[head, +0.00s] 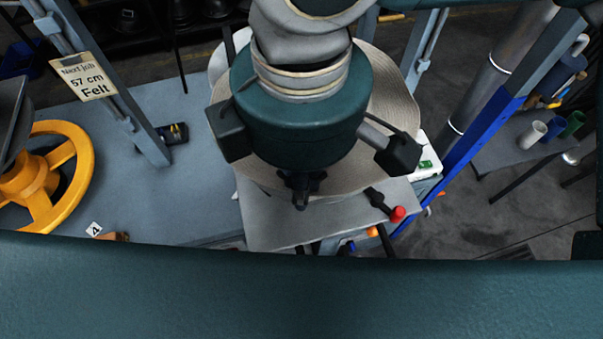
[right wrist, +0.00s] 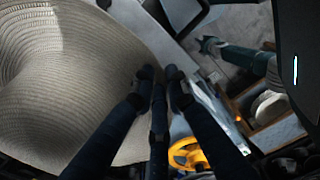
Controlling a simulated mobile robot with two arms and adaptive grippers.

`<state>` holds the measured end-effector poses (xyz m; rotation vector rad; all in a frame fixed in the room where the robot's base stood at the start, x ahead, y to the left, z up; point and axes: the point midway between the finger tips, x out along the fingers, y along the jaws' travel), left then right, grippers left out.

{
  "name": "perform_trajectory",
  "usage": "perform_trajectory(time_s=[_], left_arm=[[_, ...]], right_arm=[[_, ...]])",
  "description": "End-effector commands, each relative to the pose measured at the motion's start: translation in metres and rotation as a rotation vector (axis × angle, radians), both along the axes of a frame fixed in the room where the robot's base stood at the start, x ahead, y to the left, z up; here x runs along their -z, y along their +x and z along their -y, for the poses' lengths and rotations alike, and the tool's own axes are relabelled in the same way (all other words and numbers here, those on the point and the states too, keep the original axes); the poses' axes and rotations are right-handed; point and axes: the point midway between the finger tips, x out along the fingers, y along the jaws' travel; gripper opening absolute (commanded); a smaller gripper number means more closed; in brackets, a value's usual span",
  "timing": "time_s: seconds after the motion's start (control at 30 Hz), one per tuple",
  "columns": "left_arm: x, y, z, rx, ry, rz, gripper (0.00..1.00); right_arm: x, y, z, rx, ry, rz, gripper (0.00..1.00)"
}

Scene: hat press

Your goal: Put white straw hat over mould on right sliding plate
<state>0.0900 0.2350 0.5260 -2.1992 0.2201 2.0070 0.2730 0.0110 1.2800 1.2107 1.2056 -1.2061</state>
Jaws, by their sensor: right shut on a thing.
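The white straw hat (head: 395,100) is a wide pale disc of woven rings under my right wrist in the head view, and fills the left of the right wrist view (right wrist: 60,85). My right gripper (right wrist: 164,78) is shut on the hat's brim at its edge. The right sliding plate (head: 290,222) is a light grey sheet below and in front of the hat. The mould is hidden by the hat and my arm; I cannot tell whether the hat touches it. A teal arm, apparently my left, ends in a small dark gripper (right wrist: 208,45); its jaws are unclear.
A yellow handwheel (head: 62,172) stands at the left. A black lever with a red knob (head: 398,214) sits by the plate's right edge. Blue-grey frame posts (head: 110,95) flank the press. A side table with cups (head: 532,135) is at the right.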

Motion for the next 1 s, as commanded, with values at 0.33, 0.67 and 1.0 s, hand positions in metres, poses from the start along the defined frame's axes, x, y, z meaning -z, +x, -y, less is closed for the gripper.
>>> perform_trajectory(time_s=[0.33,0.67,1.0], left_arm=[[-0.0007,-0.0001,0.0004,0.0,0.0,0.0,0.4],[-0.0041,0.0001,0.0006,0.001,-0.001,0.0,0.4],[-0.0038,0.0001,0.0007,0.001,-0.001,0.001,0.4]], right_arm=[[0.0006,-0.0001,0.0,0.0,0.0,-0.001,0.0],[0.0054,-0.0001,-0.0001,0.001,0.0,-0.001,0.0],[0.0055,-0.0001,0.0,0.0,0.0,0.0,0.35]])
